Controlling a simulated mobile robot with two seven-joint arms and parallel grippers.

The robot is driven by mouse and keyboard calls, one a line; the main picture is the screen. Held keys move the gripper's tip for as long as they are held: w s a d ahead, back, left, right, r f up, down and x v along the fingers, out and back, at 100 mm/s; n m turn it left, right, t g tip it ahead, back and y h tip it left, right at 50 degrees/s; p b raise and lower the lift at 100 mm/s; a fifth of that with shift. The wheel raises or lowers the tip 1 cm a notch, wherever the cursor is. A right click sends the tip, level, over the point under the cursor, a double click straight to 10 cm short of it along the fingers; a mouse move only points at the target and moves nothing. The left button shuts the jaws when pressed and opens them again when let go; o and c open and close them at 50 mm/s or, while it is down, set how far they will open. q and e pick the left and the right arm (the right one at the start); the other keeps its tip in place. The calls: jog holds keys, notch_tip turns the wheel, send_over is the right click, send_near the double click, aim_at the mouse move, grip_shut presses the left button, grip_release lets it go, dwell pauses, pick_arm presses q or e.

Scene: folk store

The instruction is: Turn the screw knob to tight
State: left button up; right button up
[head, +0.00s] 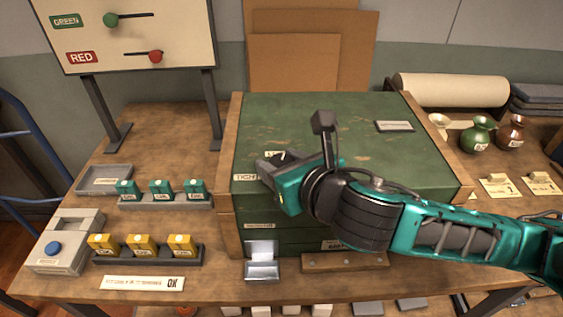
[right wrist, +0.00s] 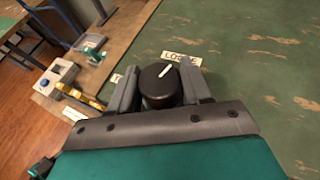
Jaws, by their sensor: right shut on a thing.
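The screw knob (right wrist: 158,88) is a round black knob with a white pointer line, on top of the green chest (head: 330,125). In the right wrist view the pointer line aims towards the label LOOSE (right wrist: 181,58). A label reading TIGHT (head: 245,177) lies left of my gripper in the head view. My right gripper (head: 272,166) is shut on the knob, one finger on each side. In the head view the gripper mostly hides the knob. My left gripper is in neither view.
A metal tray holder (head: 262,270) is at the chest's front. Racks of teal boxes (head: 160,190) and yellow boxes (head: 140,245), and a blue-button box (head: 54,248), stand left. A sign board (head: 130,35) stands behind them. Small vases (head: 478,138) are right.

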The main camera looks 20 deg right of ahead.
jog(key=m+h, duration=0.6)
jog(key=h, duration=0.1)
jog(key=shift+a+m+g, duration=0.1)
jog(key=shift+m+g, duration=0.2)
jog(key=shift+g, duration=0.1)
jog(key=m+g+h, duration=0.2)
jog(key=m+h, duration=0.1)
jog(key=h, duration=0.1)
jog(key=shift+m, duration=0.4)
jog(key=shift+m+g+h, duration=0.9)
jog(key=shift+m+h, duration=0.1)
jog(key=shift+h, duration=0.1)
jog(key=shift+r, duration=0.1)
jog(key=o, duration=1)
jog(key=shift+c, duration=0.2)
